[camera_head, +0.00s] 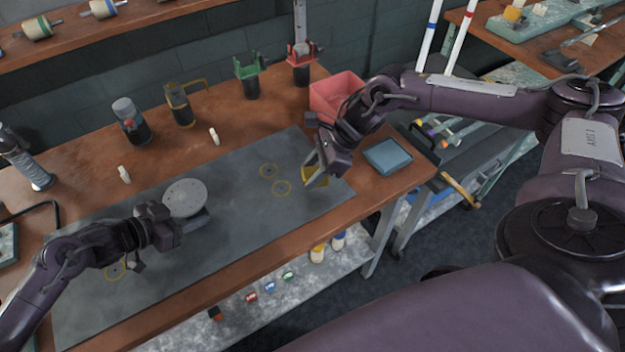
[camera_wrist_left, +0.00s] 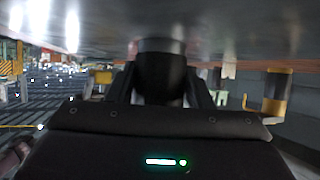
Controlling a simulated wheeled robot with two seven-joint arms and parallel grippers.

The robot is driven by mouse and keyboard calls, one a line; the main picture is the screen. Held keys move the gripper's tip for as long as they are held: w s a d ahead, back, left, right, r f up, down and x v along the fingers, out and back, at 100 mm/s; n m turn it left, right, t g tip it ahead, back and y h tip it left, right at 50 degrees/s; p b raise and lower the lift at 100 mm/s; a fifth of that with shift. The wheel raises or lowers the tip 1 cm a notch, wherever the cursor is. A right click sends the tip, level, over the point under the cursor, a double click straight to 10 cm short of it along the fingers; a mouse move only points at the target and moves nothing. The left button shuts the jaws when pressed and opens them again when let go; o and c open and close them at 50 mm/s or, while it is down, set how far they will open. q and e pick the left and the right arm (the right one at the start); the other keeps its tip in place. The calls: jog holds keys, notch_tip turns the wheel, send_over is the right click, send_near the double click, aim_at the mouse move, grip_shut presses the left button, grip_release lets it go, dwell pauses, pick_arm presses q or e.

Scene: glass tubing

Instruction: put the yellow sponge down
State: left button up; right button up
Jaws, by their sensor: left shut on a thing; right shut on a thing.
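The yellow sponge (camera_head: 316,174) is at the right end of the grey mat (camera_head: 240,215). My right gripper (camera_head: 317,179) is shut on it and partly hides it. The sponge is low over the mat; whether it touches is hard to tell.
A pink bin (camera_head: 336,94) stands behind the right gripper, and a blue-grey pad (camera_head: 387,157) lies to its right. Yellow rings (camera_head: 282,188) mark the mat. The mat's middle is clear.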

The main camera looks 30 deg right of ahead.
jog(key=shift+f, duration=1.85)
jog(key=o, duration=1.3)
jog(key=shift+f, duration=0.1)
jog(key=v, duration=1.2)
jog(key=shift+r, duration=0.2)
jog(key=shift+o, duration=0.4)
